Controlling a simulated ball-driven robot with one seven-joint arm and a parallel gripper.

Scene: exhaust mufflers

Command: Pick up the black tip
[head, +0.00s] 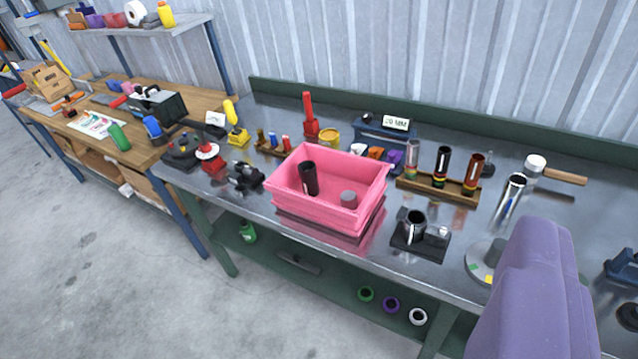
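A black tube (310,178), open at the top, stands slightly tilted in the left part of a pink bin (333,216) on the metal bench. A second black tube (442,167) stands upright in a wooden rack (420,188), between a silver tube (412,159) and a brown one (473,174). A dark, shiny tube (414,226) sits in a black fixture in front of the rack. I cannot tell which of these is the black tip. My gripper's fingers are not in view; a large purple rounded body, possibly part of my arm, covers the lower right.
Several rings are on the lower shelf. Concrete floor (90,260) is open at left.

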